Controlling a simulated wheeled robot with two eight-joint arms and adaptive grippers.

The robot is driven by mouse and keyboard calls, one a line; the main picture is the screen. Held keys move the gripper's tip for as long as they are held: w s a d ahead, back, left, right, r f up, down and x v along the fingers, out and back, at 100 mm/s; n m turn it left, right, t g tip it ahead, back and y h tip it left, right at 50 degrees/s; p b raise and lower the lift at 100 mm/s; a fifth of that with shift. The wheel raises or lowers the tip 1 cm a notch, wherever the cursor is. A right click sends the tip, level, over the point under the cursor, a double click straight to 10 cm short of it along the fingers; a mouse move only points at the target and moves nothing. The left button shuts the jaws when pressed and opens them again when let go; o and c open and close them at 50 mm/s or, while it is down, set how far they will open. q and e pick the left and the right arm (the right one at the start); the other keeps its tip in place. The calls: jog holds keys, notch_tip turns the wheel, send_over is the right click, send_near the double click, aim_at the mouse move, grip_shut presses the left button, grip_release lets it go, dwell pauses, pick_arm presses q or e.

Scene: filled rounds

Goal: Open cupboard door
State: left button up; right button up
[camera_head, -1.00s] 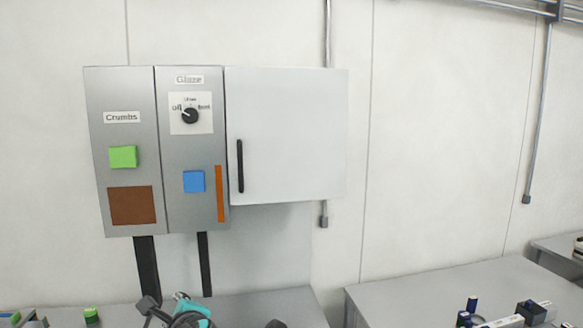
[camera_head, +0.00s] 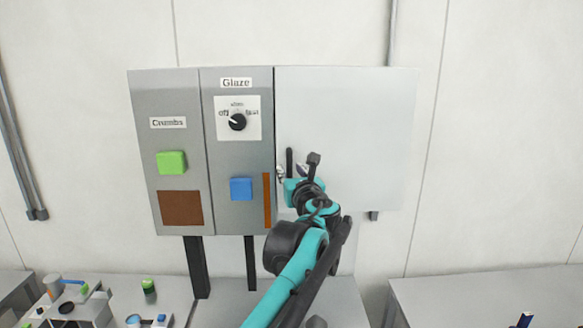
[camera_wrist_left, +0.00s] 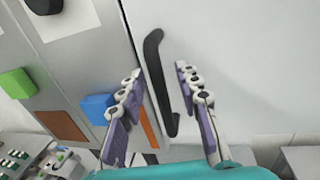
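The white cupboard door (camera_head: 350,120) is flat and looks closed, right of the grey Glaze panel. Its black vertical handle (camera_head: 289,161) is near the door's left edge; the lower part is hidden by my gripper in the head view. My left gripper (camera_head: 293,172) is at the handle. In the left wrist view the handle (camera_wrist_left: 155,75) runs between the spread fingers of my left gripper (camera_wrist_left: 157,78), which are open and apart from it on both sides. My right gripper is not in view.
The Glaze panel (camera_head: 226,185) has a dial (camera_head: 237,121), a blue button (camera_head: 241,189) and an orange strip (camera_head: 267,200). The Crumbs panel (camera_head: 165,90) has a green button (camera_head: 171,162). A grey table (camera_head: 490,285) stands at the lower right.

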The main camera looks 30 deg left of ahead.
pick_arm(q)
jog(key=shift+w+a, duration=0.45)
jog(key=shift+a, duration=0.05)
jog(key=shift+s, duration=0.15)
grip_shut()
